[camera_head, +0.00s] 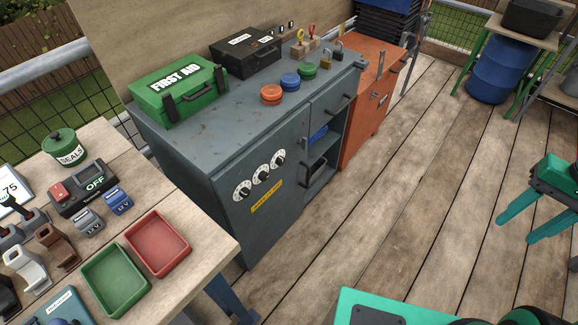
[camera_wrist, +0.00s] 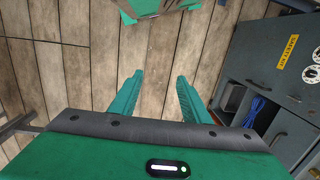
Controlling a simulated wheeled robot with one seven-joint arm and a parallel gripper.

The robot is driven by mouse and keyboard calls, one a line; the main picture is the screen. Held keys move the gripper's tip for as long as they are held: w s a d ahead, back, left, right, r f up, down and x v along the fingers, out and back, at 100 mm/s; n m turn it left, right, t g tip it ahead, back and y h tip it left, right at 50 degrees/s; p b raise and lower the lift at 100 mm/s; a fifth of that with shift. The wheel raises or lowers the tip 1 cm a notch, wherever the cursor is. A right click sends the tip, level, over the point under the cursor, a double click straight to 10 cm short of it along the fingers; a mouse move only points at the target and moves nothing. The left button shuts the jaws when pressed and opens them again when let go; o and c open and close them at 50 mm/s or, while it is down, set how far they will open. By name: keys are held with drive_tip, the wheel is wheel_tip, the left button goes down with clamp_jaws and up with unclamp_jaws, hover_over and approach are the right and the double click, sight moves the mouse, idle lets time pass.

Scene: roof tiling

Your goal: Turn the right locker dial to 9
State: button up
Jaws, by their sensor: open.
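A dark grey locker (camera_head: 225,175) has three round dials with white number rings and black knobs on its near face, above a yellow label (camera_head: 267,196). The right dial (camera_head: 278,157) sits highest in the row, beside the middle dial (camera_head: 261,173) and the left dial (camera_head: 243,190). The numbers are too small to read. In the wrist view, my gripper (camera_wrist: 158,95) is open and empty over the plank floor. The locker front (camera_wrist: 275,60) shows there at the right, with the yellow label (camera_wrist: 287,51) and part of the dials at the picture's edge. My gripper is apart from them.
A wooden table (camera_head: 215,240) with trays stands at the left. An orange cabinet (camera_head: 362,115) adjoins the locker. The plank floor (camera_head: 420,190) is mostly clear.

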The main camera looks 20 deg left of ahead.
drive_tip(key=w+a+f+n+y, duration=0.1)
drive_tip(key=w+a+f+y, duration=0.1)
drive_tip(key=w+a+f, duration=0.55)
drive_tip(key=m+t+y, duration=0.8)
drive_tip(key=m+y, duration=0.5)
drive_tip(key=m, duration=0.5)
approach(283, 162)
drive_tip(key=x, duration=0.7)
drive_tip(key=shift+w+a+f, duration=0.1)
drive_tip(key=shift+a, duration=0.2)
drive_tip(key=c, duration=1)
